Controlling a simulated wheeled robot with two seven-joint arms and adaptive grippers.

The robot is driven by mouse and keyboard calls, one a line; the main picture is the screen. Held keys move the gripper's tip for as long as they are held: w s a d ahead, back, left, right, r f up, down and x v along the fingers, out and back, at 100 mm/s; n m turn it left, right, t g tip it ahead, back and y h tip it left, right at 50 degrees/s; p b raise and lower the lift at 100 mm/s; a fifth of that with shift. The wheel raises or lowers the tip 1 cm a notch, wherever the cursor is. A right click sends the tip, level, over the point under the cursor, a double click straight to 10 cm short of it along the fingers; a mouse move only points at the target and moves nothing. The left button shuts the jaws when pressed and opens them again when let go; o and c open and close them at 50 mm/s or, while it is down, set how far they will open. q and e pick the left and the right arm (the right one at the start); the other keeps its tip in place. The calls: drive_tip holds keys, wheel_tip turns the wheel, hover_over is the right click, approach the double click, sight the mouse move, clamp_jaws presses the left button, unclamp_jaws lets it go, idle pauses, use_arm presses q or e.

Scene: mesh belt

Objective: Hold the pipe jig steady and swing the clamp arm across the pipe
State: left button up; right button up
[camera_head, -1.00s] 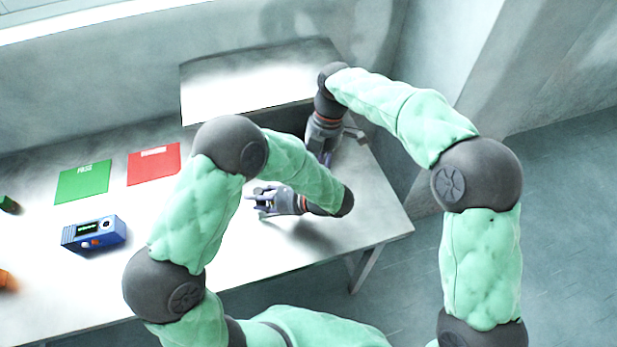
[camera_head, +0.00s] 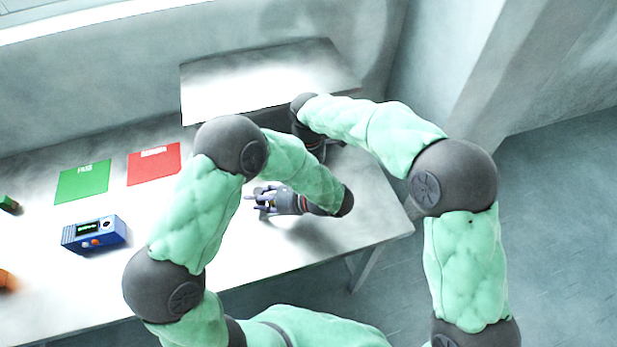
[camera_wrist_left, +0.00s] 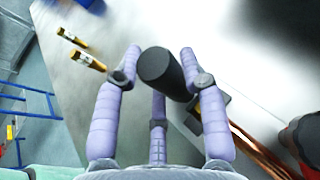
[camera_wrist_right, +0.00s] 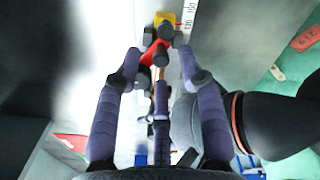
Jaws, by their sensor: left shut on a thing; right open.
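My left gripper (camera_head: 264,200) is low over the right part of the table. In the left wrist view (camera_wrist_left: 158,75) it is shut on a dark cylinder (camera_wrist_left: 163,74), which looks like the pipe jig's grip. Copper pipe (camera_wrist_left: 258,152) runs beside it at the lower right. My right gripper is hidden behind my left arm in the head view. In the right wrist view its fingers (camera_wrist_right: 158,68) are open. The red clamp arm (camera_wrist_right: 153,53) with dark knobs lies just beyond and between them, near a yellow block (camera_wrist_right: 165,18). Contact with it is unclear.
A green mat (camera_head: 83,182), a red mat (camera_head: 153,164) and a blue device (camera_head: 94,233) lie on the left of the table (camera_head: 200,300). A raised shelf (camera_head: 260,80) stands at the back.

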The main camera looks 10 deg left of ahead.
drive_tip(key=shift+f, duration=1.1)
clamp_jaws()
drive_tip(key=shift+s+m, duration=0.35)
drive_tip(key=shift+m, duration=0.45)
drive_tip(key=shift+s+m, duration=0.3)
drive_tip(key=shift+m, duration=0.5)
unclamp_jaws()
drive_tip(key=shift+a, duration=0.1)
drive_tip(key=shift+r, duration=0.1)
wheel_tip(320, 180, up, 12)
